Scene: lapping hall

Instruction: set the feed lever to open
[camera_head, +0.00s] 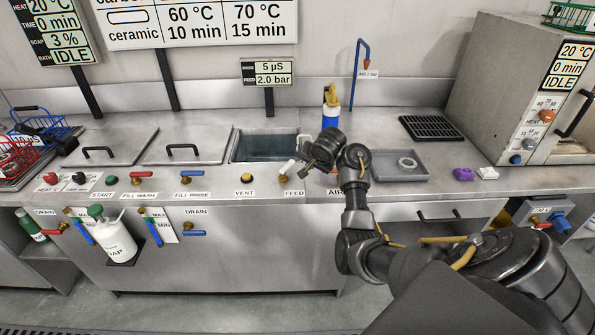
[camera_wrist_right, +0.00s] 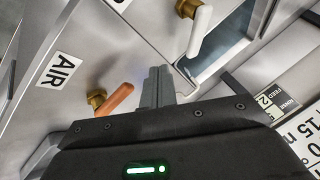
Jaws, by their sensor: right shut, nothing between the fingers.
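The feed lever (camera_head: 287,168) has a white handle on a brass stem, on the counter's front strip above the FEED label (camera_head: 294,193). Its handle slants up and to the right, toward the sink. In the right wrist view the white lever (camera_wrist_right: 200,30) is at the top, ahead of the fingers and apart from them. My right gripper (camera_head: 306,167) is just right of the lever in the head view, shut and empty. Its closed fingers also show in the wrist view (camera_wrist_right: 157,84). My left gripper is not in view.
An orange AIR lever (camera_wrist_right: 118,98) is close beside the fingers in the wrist view. The open water basin (camera_head: 266,147) lies behind the feed lever, with a blue-and-white bottle (camera_head: 330,117) to its right. A grey tray (camera_head: 398,166) lies right.

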